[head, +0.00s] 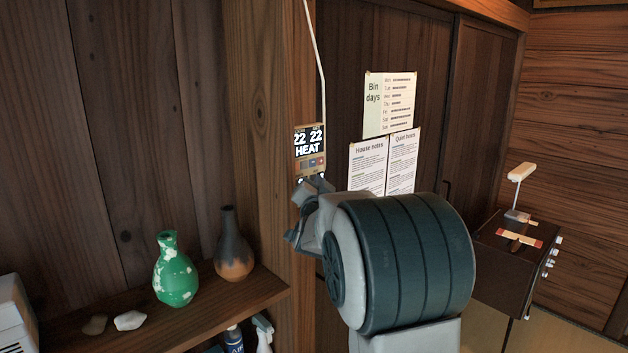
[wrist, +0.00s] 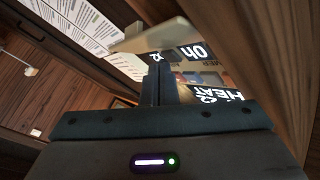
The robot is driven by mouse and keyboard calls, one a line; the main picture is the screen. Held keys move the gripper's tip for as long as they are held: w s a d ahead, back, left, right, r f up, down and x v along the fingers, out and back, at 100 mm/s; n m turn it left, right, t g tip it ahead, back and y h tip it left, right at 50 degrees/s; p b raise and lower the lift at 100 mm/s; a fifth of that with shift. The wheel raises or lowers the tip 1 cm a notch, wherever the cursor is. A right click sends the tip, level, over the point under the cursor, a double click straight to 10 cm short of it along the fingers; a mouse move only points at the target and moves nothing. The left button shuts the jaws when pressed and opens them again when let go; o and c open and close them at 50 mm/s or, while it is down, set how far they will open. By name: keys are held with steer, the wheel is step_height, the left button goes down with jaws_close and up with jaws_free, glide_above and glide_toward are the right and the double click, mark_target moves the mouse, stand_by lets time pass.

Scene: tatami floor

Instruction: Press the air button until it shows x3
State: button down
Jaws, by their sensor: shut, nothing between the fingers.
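The wall control panel (head: 309,152) hangs on the wooden post and its lit display reads 22, 22 and HEAT. A row of small coloured buttons (head: 313,163) sits below the display. My gripper (head: 313,184) is just under the panel, its fingertips close to the panel's lower edge. In the wrist view my gripper (wrist: 156,80) is shut and empty, with the panel (wrist: 205,72) beyond it. There the lettering is turned; "0h" and HEAT show, and a small mark looks like x2. My fingers cover part of the panel. I cannot tell whether they touch a button.
A cable runs up from the panel. Paper notices (head: 390,105) hang to the right. A shelf (head: 200,320) at lower left bears a green vase (head: 176,275), a dark vase (head: 233,250) and stones. A dark cabinet (head: 512,265) with a lamp stands at right.

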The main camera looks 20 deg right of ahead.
steer(key=shift+w+a, duration=0.15)
steer(key=shift+w, duration=0.2)
stand_by(0.4)
steer(key=shift+s+f+b, duration=0.1)
steer(key=shift+s+b, duration=0.05)
steer(key=shift+b, duration=0.3)
steer(key=shift+s+d+b, duration=0.25)
steer(key=shift+s+b, duration=0.3)
steer(key=shift+s, duration=0.05)
steer(key=s+b, duration=0.1)
steer(key=s+d+b, duration=0.1)
steer(key=s, duration=0.1)
steer(key=s+b, duration=0.1)
steer(key=b, duration=0.1)
steer(key=shift+s+d, duration=0.35)
steer(key=shift+d, duration=0.05)
steer(key=shift+a, duration=0.1)
stand_by(0.9)
